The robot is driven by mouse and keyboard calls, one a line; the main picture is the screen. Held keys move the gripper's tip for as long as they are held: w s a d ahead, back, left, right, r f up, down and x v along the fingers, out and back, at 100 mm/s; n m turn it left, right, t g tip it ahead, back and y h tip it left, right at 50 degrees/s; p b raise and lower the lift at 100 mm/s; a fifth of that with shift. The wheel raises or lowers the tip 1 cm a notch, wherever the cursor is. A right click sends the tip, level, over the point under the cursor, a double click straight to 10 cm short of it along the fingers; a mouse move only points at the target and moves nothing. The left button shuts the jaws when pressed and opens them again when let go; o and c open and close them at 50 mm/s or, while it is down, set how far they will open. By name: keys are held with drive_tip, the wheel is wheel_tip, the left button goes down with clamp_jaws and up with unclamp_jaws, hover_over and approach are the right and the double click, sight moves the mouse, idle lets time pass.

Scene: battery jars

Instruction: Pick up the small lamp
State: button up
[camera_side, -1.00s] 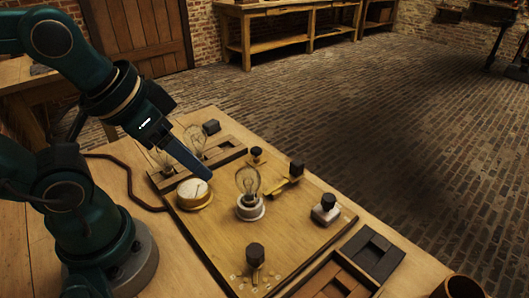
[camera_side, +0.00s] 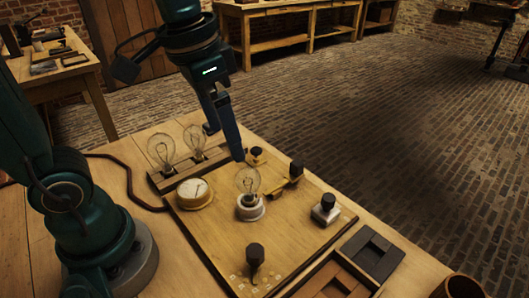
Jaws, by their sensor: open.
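Three clear glass lamps show. Two stand in the wooden rack (camera_side: 212,159) at the back left of the board: a rounder, larger-looking lamp (camera_side: 161,149) on the left and a slightly smaller-looking lamp (camera_side: 195,138) on the right. A third lamp (camera_side: 248,180) stands upright in a white round socket (camera_side: 250,208) on the board. I cannot tell for certain which is the small lamp. My gripper (camera_side: 237,156) points down, open and empty, with its fingertips in the picture just above and left of the socket lamp's top.
A round brass-rimmed gauge (camera_side: 195,192) sits left of the socket. A dark-knobbed switch (camera_side: 288,180), a white-based knob (camera_side: 325,209) and a front black knob (camera_side: 255,256) stand on the board (camera_side: 215,238). A dark tray (camera_side: 373,254) lies at the right. A red-brown cable curves at left.

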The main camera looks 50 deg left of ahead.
sight(248, 169)
drive_tip(key=shift+m+g, duration=0.3)
drive_tip(key=shift+g, duration=0.6)
drive_tip(key=w+f, duration=0.2)
drive_tip(key=w, duration=0.1)
drive_tip(key=shift+w+d+f, duration=0.1)
drive_tip(key=shift+d+f, duration=0.25)
drive_tip(key=shift+d, duration=0.05)
drive_tip(key=shift+w+f, duration=0.15)
drive_tip(key=shift+f, duration=0.2)
drive_tip(key=shift+d+f+g, duration=0.1)
drive_tip(key=shift+f+g, duration=0.2)
drive_tip(key=shift+f, duration=2.6)
clamp_jaws()
